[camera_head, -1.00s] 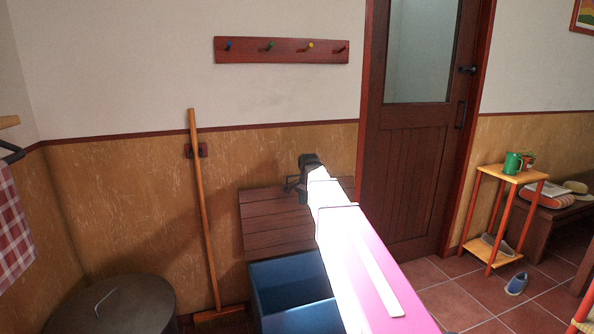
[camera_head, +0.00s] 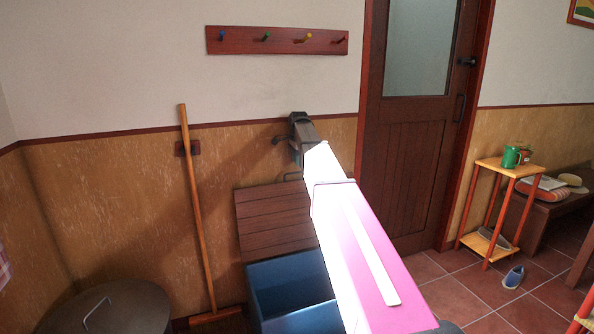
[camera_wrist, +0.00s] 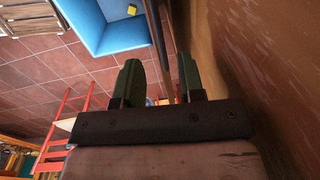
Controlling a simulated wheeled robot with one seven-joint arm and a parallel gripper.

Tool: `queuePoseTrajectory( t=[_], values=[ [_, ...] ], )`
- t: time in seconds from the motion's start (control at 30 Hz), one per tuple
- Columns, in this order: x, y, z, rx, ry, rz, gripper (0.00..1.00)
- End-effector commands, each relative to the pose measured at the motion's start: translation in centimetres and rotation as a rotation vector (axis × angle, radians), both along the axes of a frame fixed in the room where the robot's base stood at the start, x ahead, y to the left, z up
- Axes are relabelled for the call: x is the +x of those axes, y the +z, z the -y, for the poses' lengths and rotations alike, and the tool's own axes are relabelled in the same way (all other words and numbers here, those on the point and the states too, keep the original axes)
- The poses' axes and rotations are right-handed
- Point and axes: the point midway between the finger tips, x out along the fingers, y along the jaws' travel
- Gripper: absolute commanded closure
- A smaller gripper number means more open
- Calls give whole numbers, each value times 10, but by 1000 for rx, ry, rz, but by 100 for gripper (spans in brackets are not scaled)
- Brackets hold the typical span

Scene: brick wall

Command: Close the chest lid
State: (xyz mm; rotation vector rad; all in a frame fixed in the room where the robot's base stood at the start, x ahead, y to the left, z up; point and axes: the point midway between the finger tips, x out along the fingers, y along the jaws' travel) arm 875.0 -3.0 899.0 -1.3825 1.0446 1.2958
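The chest (camera_head: 262,292) stands against the wall at the bottom middle of the head view, with blue walls inside. Its brown slatted lid (camera_head: 268,222) is raised and stands open at the back, near the wall. My arm hides part of the lid and the chest's right side. My gripper (camera_head: 281,158) is above the lid's upper edge, close to the wall. In the wrist view its two dark fingers (camera_wrist: 160,82) are apart with nothing between them. The blue chest interior (camera_wrist: 112,32) shows beyond them. I cannot tell whether the gripper touches the lid.
A broom (camera_head: 195,205) leans on the wall left of the chest. A round lidded bin (camera_head: 130,310) stands at the lower left. A peg rail (camera_head: 280,41) hangs above. A door (camera_head: 410,170) and a small plant stand (camera_head: 505,170) are at the right, with open tiled floor between.

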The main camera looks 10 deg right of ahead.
Motion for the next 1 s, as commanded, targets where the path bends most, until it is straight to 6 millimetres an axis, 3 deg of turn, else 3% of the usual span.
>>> queuePoseTrajectory(
  t=[0.1, 0.3, 0.7, 0.83, 1.0],
  values=[
    [1, -21, 0, 0, 1, -2, 64],
    [3, -42, -1, 0, 1, -1, 64],
    [4, -48, -1, 0, 1, 0, 64],
    [4, -48, -1, 0, 1, 0, 100],
    [3, -48, -1, 0, 1, 1, 100]
  ],
)
